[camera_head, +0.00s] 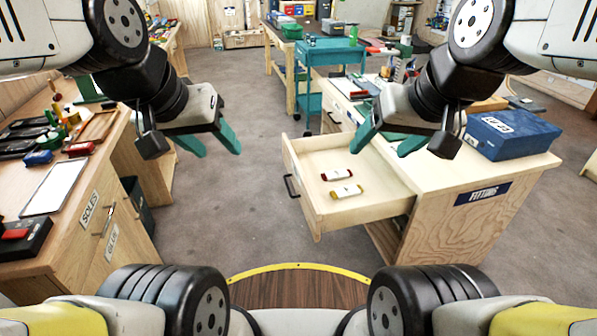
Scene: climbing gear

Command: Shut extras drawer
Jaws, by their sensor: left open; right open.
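A wooden drawer (310,170) stands pulled out of the left side of the bench labelled "FITTING" (450,221). It has a dark bar handle (291,186) on its front. Inside lie a red-and-white item (336,175) and a yellow-and-white item (346,191). No "extras" label is readable on it. My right gripper (382,150) is open and empty; in the picture it overlaps the drawer's back end and the bench edge. My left gripper (222,148) is open and empty over the floor, left of the drawer.
A blue box (509,134) sits on the fitting bench. At left is another bench with "SOLES" (89,207) and "GLUE" (112,243) labels and tools on top. A teal cart (311,100) stands behind the drawer. The floor (235,215) between the benches is clear.

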